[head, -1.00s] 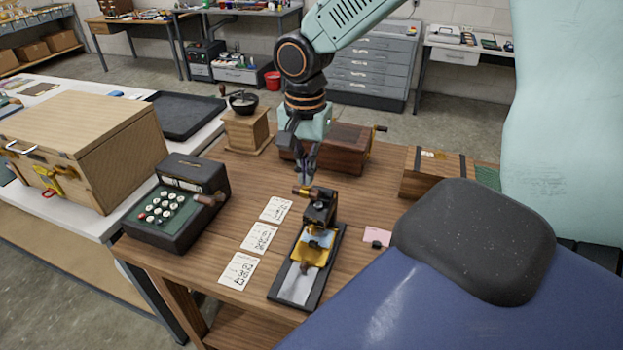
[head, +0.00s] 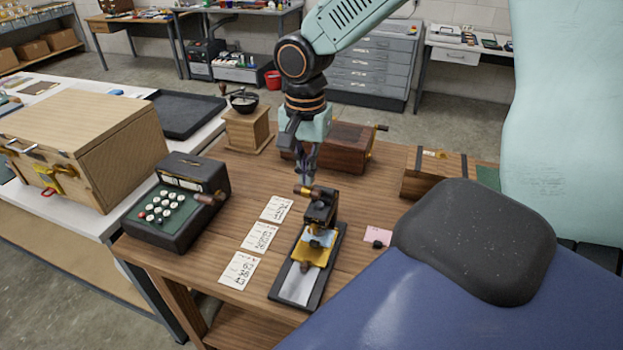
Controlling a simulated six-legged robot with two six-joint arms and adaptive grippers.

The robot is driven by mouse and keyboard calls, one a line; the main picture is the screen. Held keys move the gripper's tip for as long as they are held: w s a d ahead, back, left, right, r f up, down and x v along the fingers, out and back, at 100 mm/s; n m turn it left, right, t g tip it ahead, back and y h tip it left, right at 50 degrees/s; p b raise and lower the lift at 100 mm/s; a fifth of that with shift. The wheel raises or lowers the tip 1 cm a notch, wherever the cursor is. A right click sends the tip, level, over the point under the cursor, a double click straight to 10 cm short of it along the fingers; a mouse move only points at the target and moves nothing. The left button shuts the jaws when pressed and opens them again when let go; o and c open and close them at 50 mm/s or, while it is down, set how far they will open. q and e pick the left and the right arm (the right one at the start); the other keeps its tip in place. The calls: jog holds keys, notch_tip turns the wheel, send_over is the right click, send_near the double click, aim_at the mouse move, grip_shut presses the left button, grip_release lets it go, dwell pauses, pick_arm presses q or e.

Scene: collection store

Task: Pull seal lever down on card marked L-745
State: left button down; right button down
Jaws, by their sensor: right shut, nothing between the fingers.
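The seal press (head: 319,212) stands upright on the wooden table, with a black base (head: 277,293) and a brass-coloured plate (head: 316,256) low at its front. Its lever (head: 305,190) sticks out to the left at the top, with a brass-coloured end. A light-blue piece shows under the press head. My right gripper (head: 305,178) points down from above, shut and empty, its tips just over the lever; whether they touch it I cannot tell. Three white cards (head: 260,236) lie in a row left of the press; their writing is too small to read. My left gripper is out of view.
A black keyed machine (head: 177,200) stands left of the cards. A grinder (head: 247,130) and a dark wooden box with a crank (head: 343,148) stand behind. A pink card (head: 378,235) lies right of the press. A strapped box (head: 435,173) is farther right.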

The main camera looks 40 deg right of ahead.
jog(key=shift+s+d+f, duration=0.1)
jog(key=shift+f, duration=0.3)
jog(key=shift+a+f+b, duration=0.15)
jog(key=shift+a+b, duration=0.05)
jog(key=shift+b, duration=0.1)
jog(key=shift+f, duration=0.1)
jog(key=shift+d+f, duration=0.1)
jog(key=shift+f, duration=0.2)
jog(key=shift+s+a+f+b, duration=0.25)
jog(key=shift+a+f+b, duration=0.35)
jog(key=shift+f+b, duration=0.25)
